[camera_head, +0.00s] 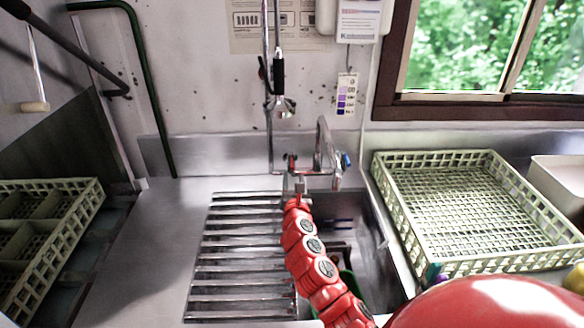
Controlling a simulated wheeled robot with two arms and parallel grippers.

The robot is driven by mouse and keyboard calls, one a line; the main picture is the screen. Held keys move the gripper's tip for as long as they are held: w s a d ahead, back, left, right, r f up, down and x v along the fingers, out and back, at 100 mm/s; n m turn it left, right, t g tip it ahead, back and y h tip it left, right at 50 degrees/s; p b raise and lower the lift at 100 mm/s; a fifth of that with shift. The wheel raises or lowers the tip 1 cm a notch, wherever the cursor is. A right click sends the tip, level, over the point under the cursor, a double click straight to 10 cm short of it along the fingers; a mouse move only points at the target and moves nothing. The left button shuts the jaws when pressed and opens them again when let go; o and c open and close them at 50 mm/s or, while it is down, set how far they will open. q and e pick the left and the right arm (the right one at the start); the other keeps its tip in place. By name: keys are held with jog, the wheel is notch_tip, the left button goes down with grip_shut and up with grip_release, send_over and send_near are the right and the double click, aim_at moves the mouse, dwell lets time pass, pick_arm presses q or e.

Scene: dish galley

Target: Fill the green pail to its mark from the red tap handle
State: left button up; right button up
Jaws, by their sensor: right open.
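The red tap handle (291,159) is on the left side of the chrome faucet (323,145) at the back of the sink. A blue handle (346,160) is on its right side. My right arm is red and reaches up from the bottom. Its gripper (301,187) is open, just below the red handle in the picture. I cannot tell whether it touches the faucet. A green edge, likely the green pail (349,283), shows in the sink to the right of my arm. Most of it is hidden, so its mark and water level do not show. My left gripper is out of view.
A slatted metal rack (240,257) lies left of the sink basin (375,262). A pale dish crate (470,200) stands on the right counter, another crate (62,215) at far left. A spray hose (280,85) hangs above the faucet. The steel counter (165,235) left of the rack is clear.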

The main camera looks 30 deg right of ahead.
aim_at(292, 164)
jog(key=b+x, duration=0.1)
jog(key=x, duration=0.6)
jog(key=shift+w+d+b, duration=0.1)
jog(key=shift+w+b, duration=0.2)
jog(key=shift+w, duration=0.05)
grip_shut()
dwell(1.1)
